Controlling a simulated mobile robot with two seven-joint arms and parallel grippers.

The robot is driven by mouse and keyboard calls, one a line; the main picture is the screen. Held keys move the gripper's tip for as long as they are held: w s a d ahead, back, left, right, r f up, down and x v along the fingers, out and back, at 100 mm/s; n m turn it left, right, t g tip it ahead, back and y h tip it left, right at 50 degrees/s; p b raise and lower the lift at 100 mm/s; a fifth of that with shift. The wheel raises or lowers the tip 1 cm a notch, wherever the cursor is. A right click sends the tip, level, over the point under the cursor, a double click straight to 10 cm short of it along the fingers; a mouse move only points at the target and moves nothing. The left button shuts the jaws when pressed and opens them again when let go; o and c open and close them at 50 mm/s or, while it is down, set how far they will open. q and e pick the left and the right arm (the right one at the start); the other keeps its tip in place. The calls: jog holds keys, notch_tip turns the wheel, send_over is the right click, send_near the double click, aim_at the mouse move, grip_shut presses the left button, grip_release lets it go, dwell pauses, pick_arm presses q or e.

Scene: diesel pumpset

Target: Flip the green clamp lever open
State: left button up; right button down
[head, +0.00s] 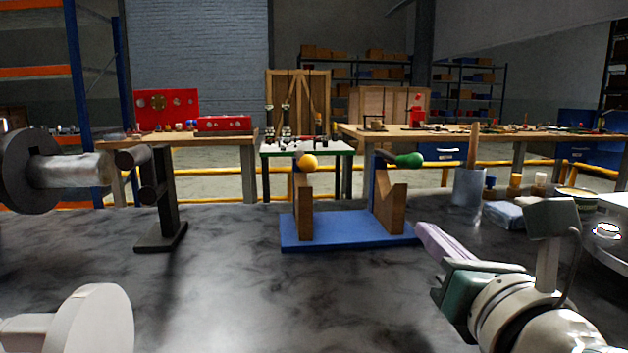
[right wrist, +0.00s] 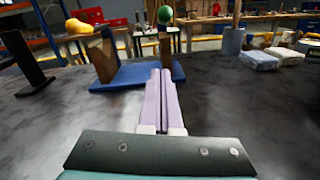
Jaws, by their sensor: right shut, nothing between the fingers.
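The green clamp lever's round knob (head: 409,160) sits at the top of a narrow blue upright (head: 381,182), beside the right wooden V-block (head: 390,208) on a blue base (head: 345,228). The green knob (right wrist: 164,15) also shows in the right wrist view, straight ahead of and above my fingertips. A yellow-orange knob (head: 308,161) is above the left wooden block (head: 304,207). My right gripper (head: 424,231) has pale purple fingers, shut and empty, in front of the base's right end and lower than the green knob. The fingers (right wrist: 161,72) appear apart from the fixture. My left gripper is not visible.
A dark stand (head: 160,215) with a metal shaft (head: 70,169) is at the left. A grey cup (head: 468,187), small bottles and a blue cloth (head: 504,214) are at the right. The dark worktop (head: 240,290) in front of the blue base is clear.

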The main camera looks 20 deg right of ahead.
jog(key=b+x, duration=0.1)
jog(key=x, duration=0.6)
jog(key=shift+w+d, duration=0.15)
jog(key=shift+w, duration=0.1)
jog(key=shift+w+d+r, duration=0.2)
jog(key=shift+w, duration=0.45)
jog(key=r+p, duration=0.2)
jog(key=r, duration=0.1)
jog(key=shift+w+d+r, duration=0.15)
jog(key=shift+d+r, duration=0.1)
jog(key=shift+d, duration=0.15)
